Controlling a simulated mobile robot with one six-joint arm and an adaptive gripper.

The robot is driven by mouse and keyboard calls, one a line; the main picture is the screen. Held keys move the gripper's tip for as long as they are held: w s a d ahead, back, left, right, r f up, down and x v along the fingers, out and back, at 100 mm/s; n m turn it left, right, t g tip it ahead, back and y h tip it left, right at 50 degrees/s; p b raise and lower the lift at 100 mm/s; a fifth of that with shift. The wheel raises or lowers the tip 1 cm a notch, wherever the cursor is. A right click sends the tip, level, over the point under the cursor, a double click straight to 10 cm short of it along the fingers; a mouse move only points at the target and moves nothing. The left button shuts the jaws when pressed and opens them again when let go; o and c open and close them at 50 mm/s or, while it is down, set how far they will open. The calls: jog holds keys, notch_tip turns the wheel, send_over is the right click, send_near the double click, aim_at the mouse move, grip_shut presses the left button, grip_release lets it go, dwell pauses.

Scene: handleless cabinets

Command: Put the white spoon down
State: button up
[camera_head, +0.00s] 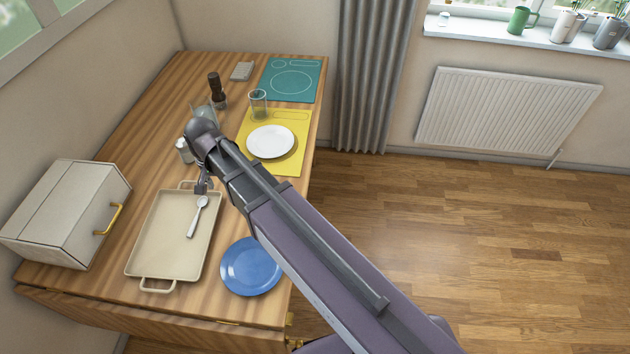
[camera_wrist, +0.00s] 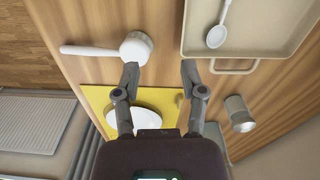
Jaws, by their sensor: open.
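A pale white-grey spoon (camera_head: 197,217) lies on the beige tray (camera_head: 158,228), its bowl toward the tray's far end. It also shows in the wrist view (camera_wrist: 217,36). My gripper (camera_head: 201,187) is above the tray's far right corner, near the spoon's bowl but apart from it. In the wrist view, my gripper (camera_wrist: 160,72) is open with nothing between its fingers. A white round-headed utensil with a long handle (camera_wrist: 95,50) shows beside the tray, just beyond the left fingertip; I cannot tell exactly what it is. My arm probably hides it in the head view.
A blue plate (camera_head: 251,267) is right of the tray. A white plate (camera_head: 270,141) lies on a yellow mat (camera_head: 286,168), with a glass (camera_head: 258,104) nearby. A shaker (camera_head: 184,151) and dark mill (camera_head: 215,88) stand farther back. A white box (camera_head: 66,212) is at left.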

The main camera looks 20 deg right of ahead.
jog(key=s+d+n, duration=0.1)
jog(key=s+d, duration=0.2)
jog(key=d, duration=1)
jog(key=s+d+n, duration=0.2)
jog(key=s+d, duration=0.1)
jog(key=d, duration=0.9)
jog(key=shift+s+d, duration=0.35)
jog(key=shift+d, duration=0.05)
